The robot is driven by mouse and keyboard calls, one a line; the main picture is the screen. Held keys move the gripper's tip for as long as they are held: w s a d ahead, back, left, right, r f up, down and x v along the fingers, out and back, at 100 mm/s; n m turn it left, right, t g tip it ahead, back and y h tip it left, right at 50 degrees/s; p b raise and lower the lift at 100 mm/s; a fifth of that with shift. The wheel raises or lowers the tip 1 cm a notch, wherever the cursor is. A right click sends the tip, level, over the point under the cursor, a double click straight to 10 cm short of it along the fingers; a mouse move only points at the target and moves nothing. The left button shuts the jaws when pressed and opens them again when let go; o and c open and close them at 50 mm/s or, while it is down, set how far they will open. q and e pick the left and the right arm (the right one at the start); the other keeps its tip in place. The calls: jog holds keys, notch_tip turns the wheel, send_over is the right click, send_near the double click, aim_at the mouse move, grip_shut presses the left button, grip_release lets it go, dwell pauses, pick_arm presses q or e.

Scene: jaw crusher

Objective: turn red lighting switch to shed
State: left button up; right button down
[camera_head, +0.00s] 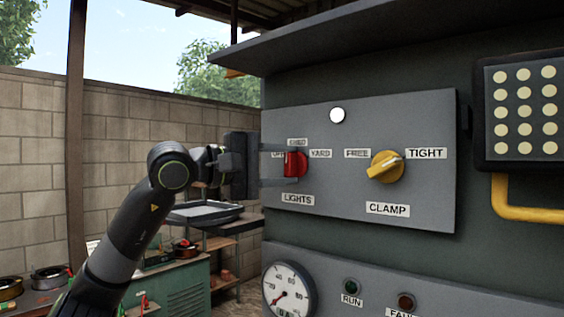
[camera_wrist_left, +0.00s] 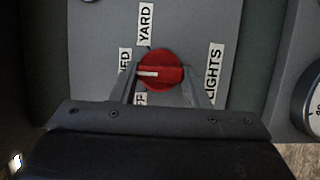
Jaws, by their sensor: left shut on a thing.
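The red lighting switch (camera_head: 296,163) is a round knob on the grey sloped panel above the LIGHTS label (camera_head: 298,199). OFF is at its left, SHED (camera_head: 297,142) above and YARD (camera_head: 320,154) at its right. My left gripper (camera_head: 284,166) reaches in from the left, with one finger above and one below the knob, shut on it. In the left wrist view the red switch (camera_wrist_left: 160,70) sits between the fingertips. Its white pointer line points left, toward the partly hidden SHED label (camera_wrist_left: 125,62). My right gripper is not in view.
A yellow CLAMP knob (camera_head: 387,167), between FREE and TIGHT, is right of the switch. A white lamp (camera_head: 337,115) is above. A yellow pipe (camera_head: 525,212) is at the right.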

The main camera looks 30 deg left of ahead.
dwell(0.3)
pick_arm(q)
jog(key=o, duration=1)
jog(key=shift+s+a+f+b, duration=0.2)
jog(key=shift+s+a+b, duration=0.1)
jog(key=shift+s+b, duration=0.25)
jog(key=b+v, duration=1)
jog(key=v, duration=0.6)
jog(key=shift+s+r, duration=0.1)
jog(key=shift+r, duration=0.05)
